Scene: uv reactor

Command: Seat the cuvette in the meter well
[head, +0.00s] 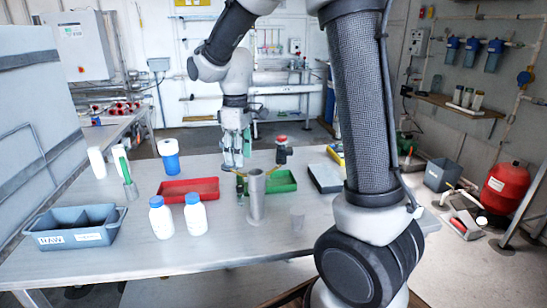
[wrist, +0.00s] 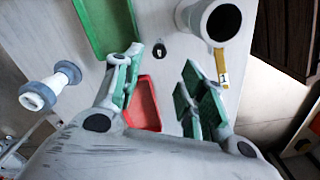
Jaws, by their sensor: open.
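My gripper (head: 235,158) points down over the table, left of and behind a grey upright cylinder (head: 256,200). In the wrist view my gripper (wrist: 160,95) is open, its green-padded fingers apart with nothing between them. A small dark upright piece (head: 240,188) stands just left of the cylinder. A small dark round piece with a pale centre (wrist: 159,50) shows beyond the fingertips in the wrist view, apart from them. I cannot tell whether it is the cuvette or the meter well. The cylinder's dark round opening (wrist: 222,22) shows at upper right, with a yellow strip beside it.
A red tray (head: 187,181) lies left and a green tray (head: 281,188) right of my gripper. Two white bottles (head: 161,220) with blue caps and a grey bin (head: 113,232) stand front left. The front table is clear.

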